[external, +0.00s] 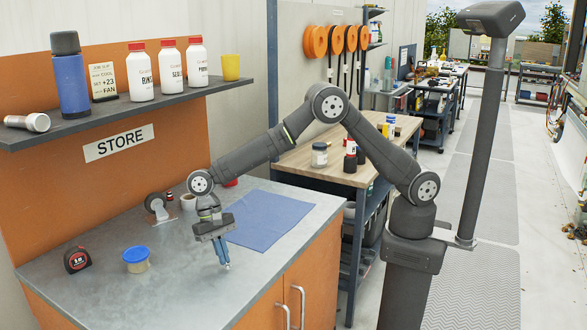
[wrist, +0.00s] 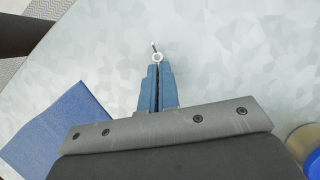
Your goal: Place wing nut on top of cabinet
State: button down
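The cabinet (external: 190,285) has a grey top and orange doors; its mottled top also fills much of the wrist view (wrist: 230,60). My gripper (external: 224,262) points down over the front part of this top. In the wrist view its blue fingers (wrist: 158,66) are nearly together, with a thin gap between them. A small silvery piece with a ring, which I take to be the wing nut (wrist: 158,57), is at the fingertips and appears pinched there. In the external view it is only a tiny pale bit. I cannot tell whether it touches the top.
A blue cloth (external: 265,218) lies right of my gripper. A blue-lidded jar (external: 136,260), a tape measure (external: 77,260) and a caster (external: 157,207) stand on the top. A shelf (external: 120,107) with bottles hangs behind. The top's front left is clear.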

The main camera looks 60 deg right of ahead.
jog(key=shift+f, duration=0.45)
jog(key=shift+f, duration=0.15)
jog(key=c, duration=1.7)
grip_release()
jog(key=v, duration=1.2)
